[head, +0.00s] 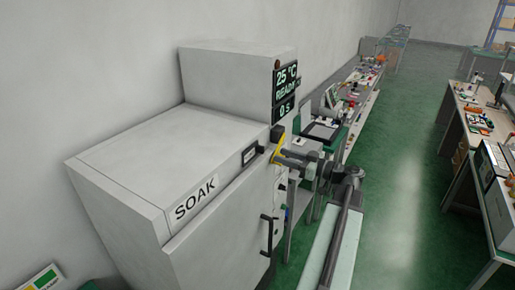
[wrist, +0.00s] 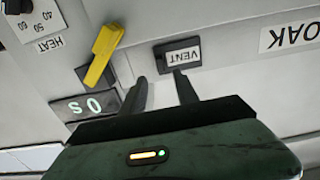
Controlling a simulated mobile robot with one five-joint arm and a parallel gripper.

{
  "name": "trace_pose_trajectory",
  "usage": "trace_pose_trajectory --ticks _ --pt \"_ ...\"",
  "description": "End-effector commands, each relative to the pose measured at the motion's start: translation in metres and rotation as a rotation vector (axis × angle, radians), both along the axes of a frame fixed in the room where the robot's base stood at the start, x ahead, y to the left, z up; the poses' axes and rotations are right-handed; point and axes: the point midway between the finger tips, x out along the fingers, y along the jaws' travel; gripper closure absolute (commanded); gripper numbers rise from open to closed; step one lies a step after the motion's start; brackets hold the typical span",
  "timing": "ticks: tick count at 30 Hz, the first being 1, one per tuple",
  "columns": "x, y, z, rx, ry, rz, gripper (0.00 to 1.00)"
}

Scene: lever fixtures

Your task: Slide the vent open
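The vent (wrist: 178,56) is a small dark rectangular fitting with a white VENT label on the pale front of the machine. In the wrist view it appears upside down, just beyond my right fingertip. In the head view the vent (head: 250,154) sits near the top edge of the front, left of my gripper. My gripper (wrist: 159,80) is open, with nothing between its fingers. Its right fingertip overlaps the vent's lower edge in the picture; I cannot tell whether they touch. My gripper (head: 282,157) also shows in the head view, close to the machine's front.
A yellow lever (wrist: 103,55) stands left of my fingers in the wrist view, close to the left finger. A dark door handle (head: 268,235) is lower on the front. Green floor (head: 400,200) lies open to the right.

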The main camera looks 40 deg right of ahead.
Motion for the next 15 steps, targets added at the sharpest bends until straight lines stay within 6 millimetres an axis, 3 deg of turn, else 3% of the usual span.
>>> trace_pose_trajectory --ticks 15 --pt "0.072 0.019 0.0 0.0 0.0 0.004 0.64"
